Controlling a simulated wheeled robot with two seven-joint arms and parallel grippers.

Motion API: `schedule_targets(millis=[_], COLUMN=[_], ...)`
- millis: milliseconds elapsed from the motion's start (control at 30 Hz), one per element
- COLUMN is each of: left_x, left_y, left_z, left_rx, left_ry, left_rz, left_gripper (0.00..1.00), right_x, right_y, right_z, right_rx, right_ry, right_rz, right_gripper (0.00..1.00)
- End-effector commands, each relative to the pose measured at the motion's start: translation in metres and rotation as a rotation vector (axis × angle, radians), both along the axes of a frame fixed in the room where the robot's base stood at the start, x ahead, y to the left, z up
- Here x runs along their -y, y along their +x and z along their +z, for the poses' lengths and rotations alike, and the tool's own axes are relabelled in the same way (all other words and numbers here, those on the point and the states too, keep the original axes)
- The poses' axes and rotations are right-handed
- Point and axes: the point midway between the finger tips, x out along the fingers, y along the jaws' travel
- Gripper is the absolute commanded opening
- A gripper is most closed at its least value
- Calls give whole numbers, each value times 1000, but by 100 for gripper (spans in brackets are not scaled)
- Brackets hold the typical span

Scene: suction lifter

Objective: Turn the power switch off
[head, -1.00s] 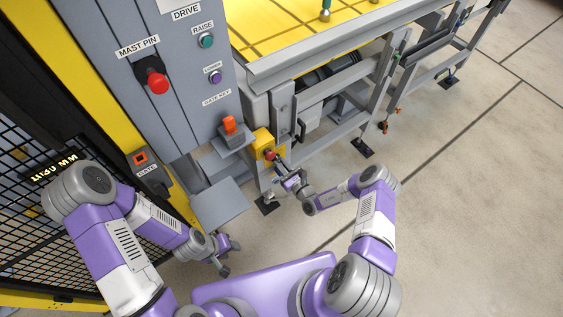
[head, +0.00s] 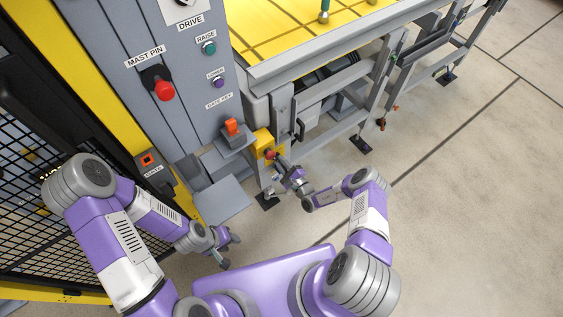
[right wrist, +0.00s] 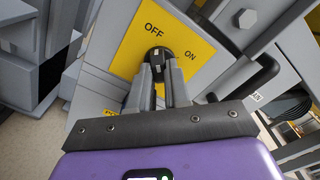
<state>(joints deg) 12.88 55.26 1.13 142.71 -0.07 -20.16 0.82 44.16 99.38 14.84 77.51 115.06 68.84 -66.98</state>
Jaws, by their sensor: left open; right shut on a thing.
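The power switch is a dark round knob (right wrist: 158,57) on a yellow plate (right wrist: 128,48) marked OFF and ON in the right wrist view. In the head view its yellow box (head: 262,138) is fixed near the end of the grey frame, with a red part facing my right gripper. My right gripper (right wrist: 158,72) is shut on the knob, with a finger on each side. The fingers hide its lower part, and I cannot tell which mark it points to. My left gripper (head: 231,252) is open and empty, low beside the grey cabinet.
The grey cabinet (head: 195,110) carries a red mast pin knob (head: 165,91), raise and lower buttons, and an orange gate key (head: 231,127). A grey shelf (head: 222,200) juts out below. Black mesh fencing (head: 25,215) stands at left. Floor at right is clear.

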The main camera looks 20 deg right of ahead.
Motion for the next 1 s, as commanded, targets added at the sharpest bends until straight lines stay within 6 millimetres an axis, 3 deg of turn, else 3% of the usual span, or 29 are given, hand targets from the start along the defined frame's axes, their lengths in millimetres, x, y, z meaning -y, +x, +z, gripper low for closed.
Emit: schedule_targets(millis=[567, 600, 733, 1000], left_x=[0, 0, 0, 0], left_y=[0, 0, 0, 0], left_z=[1, 1, 1, 2], left_rx=[0, 0, 0, 0], left_ry=[0, 0, 0, 0], left_rz=[0, 0, 0, 0], left_gripper=[43, 43, 43, 43], right_x=[0, 0, 0, 1], right_y=[-1, -1, 0, -1], right_z=[-1, -1, -1, 0], right_rx=[8, 8, 9, 9], right_ry=[-29, -29, -28, -26], right_rz=[0, 0, 0, -1], right_gripper=[0, 23, 43, 43])
